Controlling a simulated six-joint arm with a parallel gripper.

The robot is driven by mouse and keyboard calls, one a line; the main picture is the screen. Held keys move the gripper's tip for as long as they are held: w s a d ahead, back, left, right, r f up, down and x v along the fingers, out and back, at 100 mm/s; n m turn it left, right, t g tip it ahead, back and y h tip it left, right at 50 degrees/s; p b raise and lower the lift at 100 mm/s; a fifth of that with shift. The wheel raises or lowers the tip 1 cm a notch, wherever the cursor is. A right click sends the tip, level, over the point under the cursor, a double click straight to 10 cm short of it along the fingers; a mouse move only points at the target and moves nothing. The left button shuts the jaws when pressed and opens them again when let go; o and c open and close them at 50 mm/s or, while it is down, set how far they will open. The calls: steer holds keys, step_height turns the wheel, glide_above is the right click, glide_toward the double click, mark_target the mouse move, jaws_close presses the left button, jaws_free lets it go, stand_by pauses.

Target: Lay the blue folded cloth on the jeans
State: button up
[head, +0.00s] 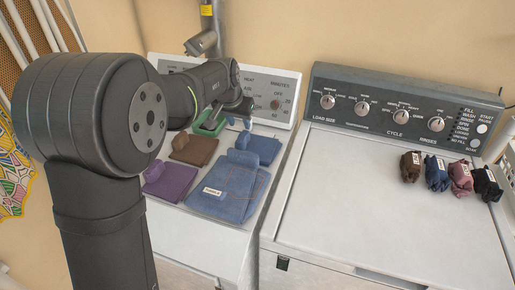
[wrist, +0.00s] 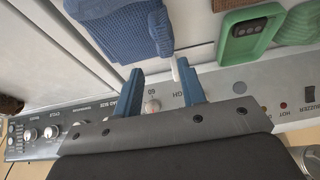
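The blue folded cloth (head: 262,149) lies on the left machine's top, behind and right of the jeans. In the wrist view the blue cloth (wrist: 108,35) shows ribbed fabric with a raised folded part on one side. The jeans (head: 222,203), blue denim with a white label, lie flat toward the front edge with a raised roll at the back. My gripper (head: 243,117) is over the back of the machine, near the control panel and just behind the blue cloth. In the wrist view my gripper (wrist: 160,84) has its fingers apart with no cloth between them.
A green item (head: 211,123), a brown cloth (head: 194,150) and a purple cloth (head: 170,183) lie left of the blue cloth and jeans. The control panel (head: 279,98) rises behind.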

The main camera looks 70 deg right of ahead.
mark_target(242, 136)
steer(key=x, duration=0.3)
steer(key=shift+d+f, duration=0.1)
steer(key=shift+f, duration=0.1)
steer(key=shift+w+x, duration=0.2)
steer(key=shift+x, duration=1.15)
steer(key=shift+w+x, duration=0.15)
steer(key=shift+x, duration=1.2)
steer(key=shift+c, duration=0.5)
jaws_close()
